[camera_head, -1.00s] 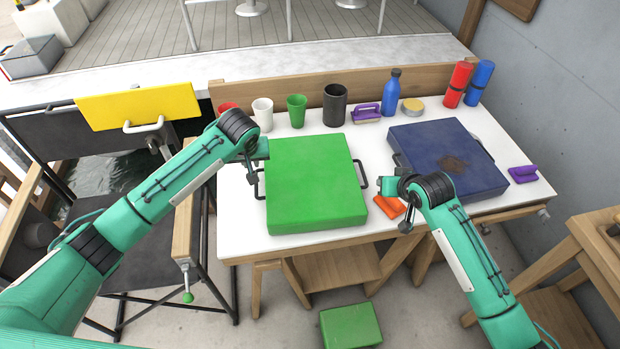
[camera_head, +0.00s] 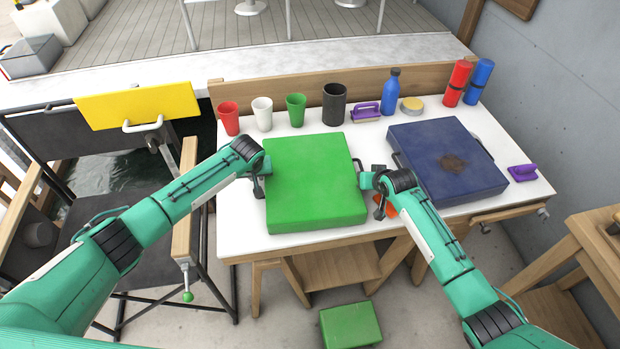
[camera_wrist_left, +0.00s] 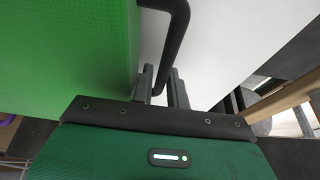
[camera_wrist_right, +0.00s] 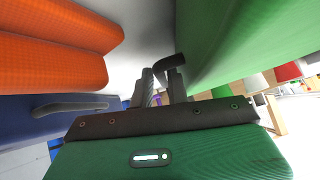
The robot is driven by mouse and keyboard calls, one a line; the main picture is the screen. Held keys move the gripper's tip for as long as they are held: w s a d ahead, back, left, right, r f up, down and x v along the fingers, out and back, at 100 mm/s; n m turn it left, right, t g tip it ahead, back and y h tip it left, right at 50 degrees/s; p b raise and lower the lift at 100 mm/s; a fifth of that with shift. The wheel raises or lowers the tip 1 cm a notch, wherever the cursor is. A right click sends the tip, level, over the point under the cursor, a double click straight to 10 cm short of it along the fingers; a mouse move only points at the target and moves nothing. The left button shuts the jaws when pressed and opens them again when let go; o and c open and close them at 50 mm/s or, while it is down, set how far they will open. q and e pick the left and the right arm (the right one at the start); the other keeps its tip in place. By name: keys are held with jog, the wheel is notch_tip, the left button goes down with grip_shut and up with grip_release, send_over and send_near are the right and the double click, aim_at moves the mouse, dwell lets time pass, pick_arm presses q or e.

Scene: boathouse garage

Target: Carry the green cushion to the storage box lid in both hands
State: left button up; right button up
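The green cushion (camera_head: 315,185) lies flat on the white table, with a dark handle on its left and right sides. My left gripper (camera_head: 259,184) is at the left handle. In the left wrist view the open fingers (camera_wrist_left: 162,82) stand on either side of the dark handle (camera_wrist_left: 178,40). My right gripper (camera_head: 366,178) is at the right handle. Its fingers (camera_wrist_right: 163,82) look parted at the dark handle (camera_wrist_right: 170,61), beside the cushion's green side (camera_wrist_right: 235,40). I cannot tell for certain which thing is the storage box lid.
A stained blue cushion (camera_head: 445,165) lies right of the green one. An orange object (camera_head: 391,204) is partly hidden by my right arm. Cups, a blue bottle (camera_head: 391,92) and rolls line the table's back.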

pick_arm(q)
jog(key=shift+f, duration=0.15)
pick_arm(e)
jog(key=shift+w+a+f, duration=0.1)
pick_arm(q)
grip_shut()
pick_arm(e)
grip_shut()
pick_arm(q)
jog(key=shift+w+r, duration=0.1)
jog(key=shift+r, duration=0.1)
pick_arm(e)
jog(key=shift+r, duration=0.2)
